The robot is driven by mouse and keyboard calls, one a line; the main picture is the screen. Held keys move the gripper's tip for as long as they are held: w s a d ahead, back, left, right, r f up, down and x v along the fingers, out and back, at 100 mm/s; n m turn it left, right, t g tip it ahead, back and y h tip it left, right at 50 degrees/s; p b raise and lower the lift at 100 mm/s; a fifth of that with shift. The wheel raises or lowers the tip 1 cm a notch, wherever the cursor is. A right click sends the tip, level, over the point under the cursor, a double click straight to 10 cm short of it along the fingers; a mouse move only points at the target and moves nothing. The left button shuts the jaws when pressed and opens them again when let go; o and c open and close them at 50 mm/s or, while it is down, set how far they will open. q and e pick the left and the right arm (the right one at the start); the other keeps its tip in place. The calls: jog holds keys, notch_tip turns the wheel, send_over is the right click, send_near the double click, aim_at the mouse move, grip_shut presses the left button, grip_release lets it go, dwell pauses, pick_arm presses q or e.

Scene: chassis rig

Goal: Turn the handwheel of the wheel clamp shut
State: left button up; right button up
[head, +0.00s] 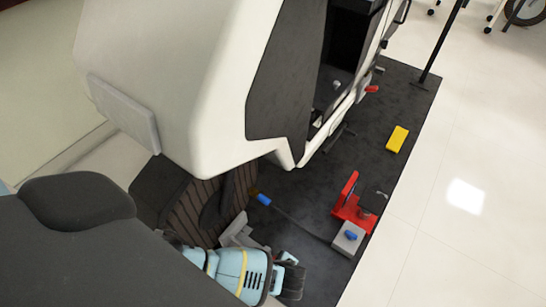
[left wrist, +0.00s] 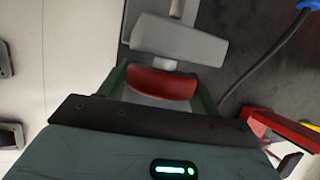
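The wheel clamp is a grey piece (head: 238,231) beside the brown ribbed wheel (head: 190,212) in the head view. The left wrist view shows its grey bar (left wrist: 180,40), a short pale spindle and a red handwheel (left wrist: 162,82). My left gripper (left wrist: 160,92) has a dark green finger on each side of the handwheel, seemingly touching its rim. How far the clamp's jaws stand from the wheel cannot be told. My right gripper is in neither view.
A white vehicle body (head: 180,80) overhangs the wheel. On the dark mat (head: 300,195) lie a red stand (head: 352,208), a grey box with a blue part (head: 347,240), a cable with a blue end (head: 263,199) and a yellow block (head: 397,139).

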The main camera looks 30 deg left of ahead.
pick_arm(q)
jog(key=c, duration=0.3)
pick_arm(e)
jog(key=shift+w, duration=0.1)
pick_arm(q)
jog(key=shift+g, duration=0.8)
jog(key=shift+f+m+g, duration=0.1)
jog(key=shift+m+g, duration=0.3)
jog(key=shift+g, duration=0.6)
jog(key=shift+m+g+b, duration=0.3)
jog(key=shift+g+b, duration=0.5)
jog(key=shift+g, duration=0.4)
jog(key=shift+s+g+b, duration=0.1)
jog(key=shift+g+b, duration=0.25)
jog(key=shift+g, duration=0.05)
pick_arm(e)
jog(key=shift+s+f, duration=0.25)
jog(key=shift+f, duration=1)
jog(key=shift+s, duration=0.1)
